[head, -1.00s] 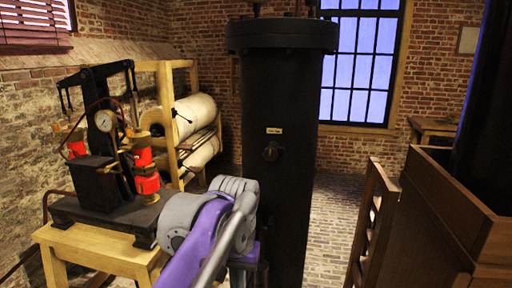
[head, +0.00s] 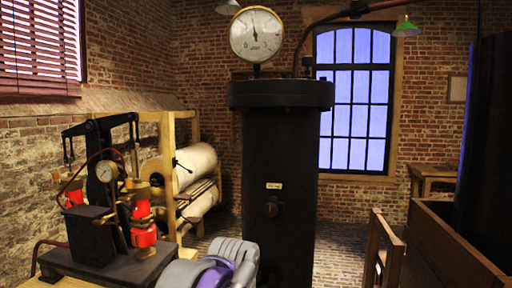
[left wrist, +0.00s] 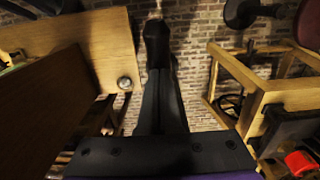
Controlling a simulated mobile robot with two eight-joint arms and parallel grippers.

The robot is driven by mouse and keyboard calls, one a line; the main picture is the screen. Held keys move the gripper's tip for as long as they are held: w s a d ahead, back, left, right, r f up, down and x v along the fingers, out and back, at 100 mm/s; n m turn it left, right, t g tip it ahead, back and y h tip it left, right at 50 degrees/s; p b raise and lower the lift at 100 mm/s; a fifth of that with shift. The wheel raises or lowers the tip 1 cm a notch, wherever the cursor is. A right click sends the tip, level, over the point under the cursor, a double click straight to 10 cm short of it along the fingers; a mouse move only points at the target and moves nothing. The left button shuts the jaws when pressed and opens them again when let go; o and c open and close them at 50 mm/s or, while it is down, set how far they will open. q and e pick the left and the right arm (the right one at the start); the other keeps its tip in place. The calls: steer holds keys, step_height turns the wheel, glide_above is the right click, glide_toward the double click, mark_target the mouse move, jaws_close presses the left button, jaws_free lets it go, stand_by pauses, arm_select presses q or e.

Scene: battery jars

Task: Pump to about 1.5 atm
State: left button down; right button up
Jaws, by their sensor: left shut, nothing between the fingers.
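The pump (head: 112,205) stands at the left in the head view. It has a black base, red cylinders, a black lever frame on top and a small white gauge (head: 106,171). A tall black tank (head: 278,165) stands in the middle. A large round gauge (head: 257,35) sits on top of it, its needle pointing nearly straight up; the numbers are too small to read surely. My left gripper (left wrist: 157,28) is shut and empty in the left wrist view, apart from the wooden furniture around it. In the head view only my left arm's links show. My right gripper is not in view.
A wooden rack with white rolls (head: 195,165) stands behind the pump. A wooden railing and box (head: 440,240) stand at the right. A wooden frame (left wrist: 250,90) with a red part (left wrist: 300,162) shows at the right in the left wrist view. Brick floor (head: 340,245) is open right of the tank.

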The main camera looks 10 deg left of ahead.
arm_select(q)
step_height(320, 180, down, 10)
steer(key=b, duration=0.4)
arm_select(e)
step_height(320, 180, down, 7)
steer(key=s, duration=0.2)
arm_select(q)
step_height(320, 180, up, 15)
steer(key=p, duration=0.7)
steer(key=shift+w+f, duration=0.1)
steer(key=shift+w, duration=0.05)
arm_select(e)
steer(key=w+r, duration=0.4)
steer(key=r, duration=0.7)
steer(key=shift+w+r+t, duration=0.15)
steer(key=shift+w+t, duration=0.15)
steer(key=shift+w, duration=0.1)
arm_select(q)
steer(key=shift+s, duration=0.35)
step_height(320, 180, up, 4)
steer(key=shift+w+f, duration=0.1)
steer(key=shift+w, duration=0.05)
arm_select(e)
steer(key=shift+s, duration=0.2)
